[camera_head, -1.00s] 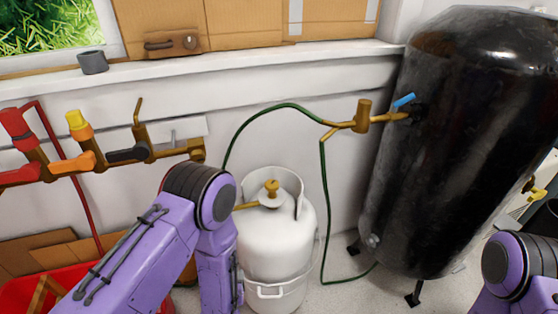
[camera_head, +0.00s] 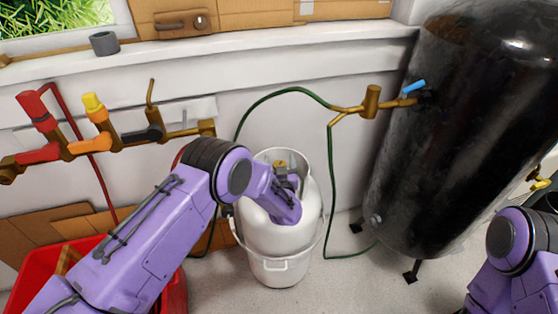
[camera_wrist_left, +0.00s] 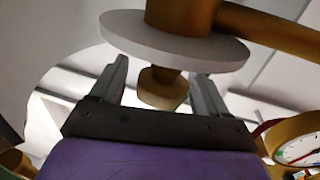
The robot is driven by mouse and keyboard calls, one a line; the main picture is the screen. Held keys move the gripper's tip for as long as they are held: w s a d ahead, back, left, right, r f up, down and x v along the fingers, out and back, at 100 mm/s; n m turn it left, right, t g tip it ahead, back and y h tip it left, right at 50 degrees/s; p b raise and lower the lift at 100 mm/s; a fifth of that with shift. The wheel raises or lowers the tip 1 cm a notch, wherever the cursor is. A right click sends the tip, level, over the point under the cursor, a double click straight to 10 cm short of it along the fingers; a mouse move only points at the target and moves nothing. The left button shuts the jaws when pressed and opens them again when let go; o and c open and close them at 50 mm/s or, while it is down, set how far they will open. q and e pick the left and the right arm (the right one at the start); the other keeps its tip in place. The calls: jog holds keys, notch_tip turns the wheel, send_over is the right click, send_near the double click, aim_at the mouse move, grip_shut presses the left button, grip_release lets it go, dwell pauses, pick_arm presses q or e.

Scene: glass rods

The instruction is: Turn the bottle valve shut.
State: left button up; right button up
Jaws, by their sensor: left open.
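The white gas bottle (camera_head: 280,238) stands upright on the floor, with a raised white collar around its top. Its brass valve (camera_head: 279,163) shows at the collar, partly hidden by my left arm. My left gripper (camera_head: 286,176) reaches over the bottle's top from the left. In the left wrist view, the brass valve knob (camera_wrist_left: 163,88) sits between the two open fingers of my left gripper (camera_wrist_left: 160,84), with a gap on both sides. A pale disc (camera_wrist_left: 175,40) and brass pipe lie beyond the knob. My right arm shows at the right edge; its gripper is out of view.
A large black tank (camera_head: 455,140) stands on the right. A green hose (camera_head: 328,180) hangs beside the bottle. Colored pipe valves (camera_head: 95,130) are on the wall at left. A red bin (camera_head: 40,270) is at lower left. A gauge (camera_wrist_left: 298,150) shows in the wrist view.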

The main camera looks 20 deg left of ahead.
pick_arm(q)
jog(key=shift+w+a, duration=0.2)
jog(key=shift+w, duration=0.2)
jog(key=c, duration=1)
jog(key=shift+o, duration=0.2)
jog(key=shift+m+t+h, duration=0.3)
jog(key=shift+m+h, duration=0.1)
jog(key=shift+h, duration=0.2)
jog(key=m+h, duration=0.2)
jog(key=h, duration=0.2)
jog(key=shift+d+f+m+t+b, duration=0.1)
jog(key=shift+d+m+t+b, duration=0.15)
jog(key=shift+m+t+b, duration=0.15)
jog(key=m+h+b, duration=0.1)
jog(key=m+h, duration=0.1)
jog(key=h, duration=0.2)
jog(key=shift+d, duration=0.2)
jog(key=shift+d+m+g+h+b, duration=0.15)
jog(key=shift+m+g+h+b, duration=0.25)
jog(key=shift+m+h, duration=0.55)
jog(key=shift+d+m+g+h+b, duration=0.1)
jog(key=shift+m+g+h+b, duration=0.4)
jog(key=shift+h, duration=0.75)
jog(key=shift+m, duration=0.25)
